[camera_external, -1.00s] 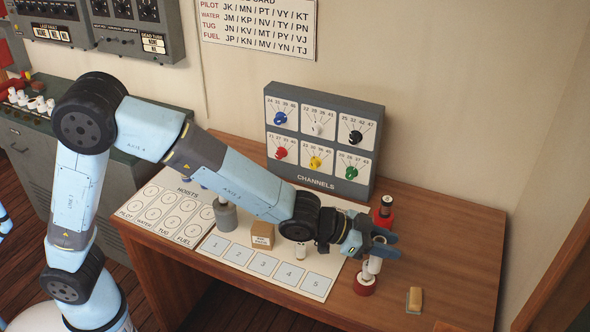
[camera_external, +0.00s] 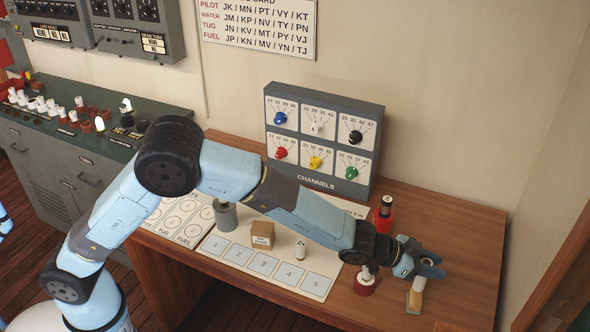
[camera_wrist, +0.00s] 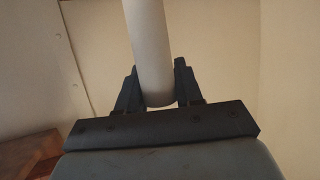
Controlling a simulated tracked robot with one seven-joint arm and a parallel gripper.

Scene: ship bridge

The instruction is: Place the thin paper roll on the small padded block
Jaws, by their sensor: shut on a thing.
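My gripper (camera_external: 432,266) is shut on the thin paper roll, a plain white cylinder. The roll (camera_external: 419,284) hangs below the fingers in the external view, upright or nearly so. In the wrist view the roll (camera_wrist: 149,45) stands between both fingers. The small padded block (camera_external: 414,302) is tan on a darker base and lies near the table's front right. The roll's lower end is over or just behind the block. I cannot tell whether they touch. The wrist view does not show the block.
A red round base with a pale post (camera_external: 365,284) stands just left of the block, under my wrist. A red bottle-like thing (camera_external: 383,212) stands behind. A small white cylinder (camera_external: 300,250) and a cardboard box (camera_external: 262,235) stand on the mat. The table's right side (camera_external: 465,240) is clear.

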